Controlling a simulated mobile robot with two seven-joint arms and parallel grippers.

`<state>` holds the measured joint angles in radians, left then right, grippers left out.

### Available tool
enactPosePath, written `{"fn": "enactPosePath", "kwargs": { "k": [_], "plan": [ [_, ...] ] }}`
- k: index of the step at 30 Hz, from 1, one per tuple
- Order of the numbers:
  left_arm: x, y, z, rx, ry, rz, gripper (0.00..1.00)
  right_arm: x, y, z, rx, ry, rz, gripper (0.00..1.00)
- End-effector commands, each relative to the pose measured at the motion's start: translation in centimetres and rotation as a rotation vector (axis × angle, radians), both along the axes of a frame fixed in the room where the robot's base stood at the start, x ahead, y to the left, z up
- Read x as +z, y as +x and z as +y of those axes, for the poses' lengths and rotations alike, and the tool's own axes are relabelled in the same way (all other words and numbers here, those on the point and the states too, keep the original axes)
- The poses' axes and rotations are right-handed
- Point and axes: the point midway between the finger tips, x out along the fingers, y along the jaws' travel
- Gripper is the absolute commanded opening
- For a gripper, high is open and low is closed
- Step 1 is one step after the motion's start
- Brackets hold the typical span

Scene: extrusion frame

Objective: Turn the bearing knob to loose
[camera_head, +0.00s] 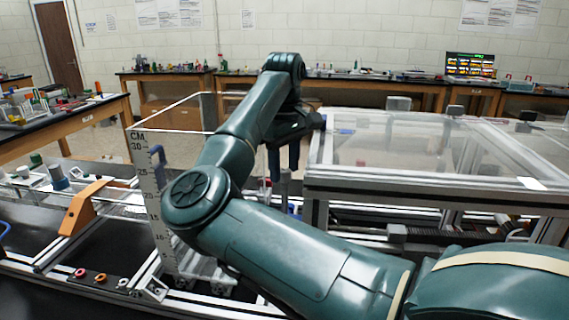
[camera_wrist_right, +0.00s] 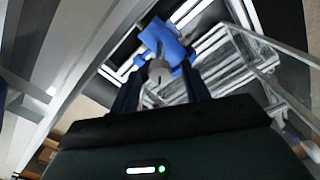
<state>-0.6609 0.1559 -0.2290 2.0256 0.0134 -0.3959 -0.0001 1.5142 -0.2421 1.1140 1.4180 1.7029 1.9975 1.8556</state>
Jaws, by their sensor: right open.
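My right gripper (camera_head: 284,167) points down beside the left end of the clear-topped frame in the head view. In the right wrist view its two dark fingers (camera_wrist_right: 160,74) are apart. A small grey rounded piece (camera_wrist_right: 159,69), which looks like the bearing knob, shows between the fingertips in front of a blue block (camera_wrist_right: 166,40). I cannot tell whether the fingers touch it or how it is turned. In the head view a grey upright piece (camera_head: 284,188) shows just below the fingers; my arm hides much around it. My left gripper is not in view.
The aluminium frame with a clear top (camera_head: 400,150) stands right of the gripper. An upright clear panel with a centimetre scale (camera_head: 152,190) stands left. An orange bracket (camera_head: 84,206) and small rings (camera_head: 81,272) lie farther left. Benches line the back wall.

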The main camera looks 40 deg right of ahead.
Motion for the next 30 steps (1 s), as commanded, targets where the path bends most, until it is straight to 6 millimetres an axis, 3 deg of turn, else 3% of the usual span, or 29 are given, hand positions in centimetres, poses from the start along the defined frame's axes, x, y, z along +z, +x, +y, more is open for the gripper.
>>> {"fn": "enactPosePath", "kwargs": {
  "k": [2,18,23,30],
  "plan": [
    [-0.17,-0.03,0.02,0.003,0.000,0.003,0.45,0.00,0.00,0.01,0.000,0.000,0.000,0.46],
    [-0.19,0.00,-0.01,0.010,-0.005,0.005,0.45,0.02,0.00,0.00,0.000,0.001,0.000,0.02],
    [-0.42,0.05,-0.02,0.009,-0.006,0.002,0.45,-0.14,0.02,0.02,0.047,0.002,0.000,0.02],
    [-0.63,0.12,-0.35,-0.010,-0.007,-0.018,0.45,-0.16,0.05,0.03,0.287,0.001,-0.002,0.02]
  ]
}}
